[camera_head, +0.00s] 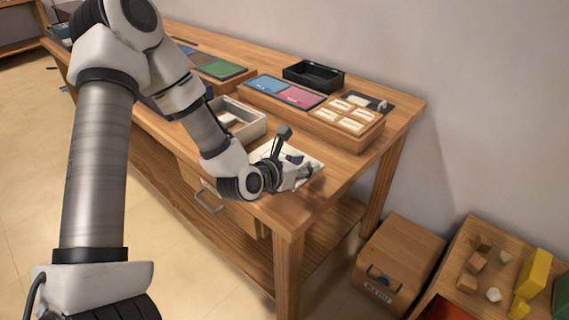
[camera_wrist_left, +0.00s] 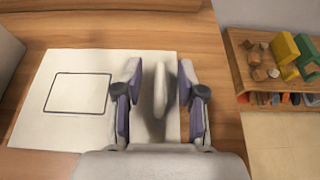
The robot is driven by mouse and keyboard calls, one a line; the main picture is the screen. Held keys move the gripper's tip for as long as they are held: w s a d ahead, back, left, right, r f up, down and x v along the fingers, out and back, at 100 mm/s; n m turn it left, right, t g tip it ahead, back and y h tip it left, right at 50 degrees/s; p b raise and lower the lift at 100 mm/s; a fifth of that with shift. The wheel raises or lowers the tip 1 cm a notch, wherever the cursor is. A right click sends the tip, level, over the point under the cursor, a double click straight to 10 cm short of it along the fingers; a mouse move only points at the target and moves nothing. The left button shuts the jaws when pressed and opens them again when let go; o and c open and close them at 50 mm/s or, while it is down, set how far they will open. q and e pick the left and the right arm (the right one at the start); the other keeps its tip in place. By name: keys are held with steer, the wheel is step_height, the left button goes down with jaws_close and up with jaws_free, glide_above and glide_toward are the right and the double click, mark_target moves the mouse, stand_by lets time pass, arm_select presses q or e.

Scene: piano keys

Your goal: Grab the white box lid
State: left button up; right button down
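A thin white piece (camera_wrist_left: 161,88), which looks like the white box lid seen edge-on, stands between the fingers of my left gripper (camera_wrist_left: 162,100). A gap shows on each side of it, so the fingers are open around it and not closed on it. In the head view my left gripper (camera_head: 303,175) is low over the table's near right end, and the white piece cannot be made out there. Under it lies a white sheet (camera_wrist_left: 58,125) with a dark rectangle outline, also partly seen in the head view (camera_head: 303,154). My right gripper is in neither view.
An open pale box (camera_head: 258,129) with white content stands left of the sheet. Behind are a wooden card tray (camera_head: 367,138), a blue and pink tray (camera_head: 300,97) and a black tray (camera_head: 314,76). A low shelf with blocks (camera_head: 538,272) stands right of the table.

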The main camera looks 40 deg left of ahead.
arm_select(q)
steer(key=shift+s, duration=0.1)
steer(key=shift+c, duration=0.9)
jaws_close()
steer(key=shift+r, duration=0.1)
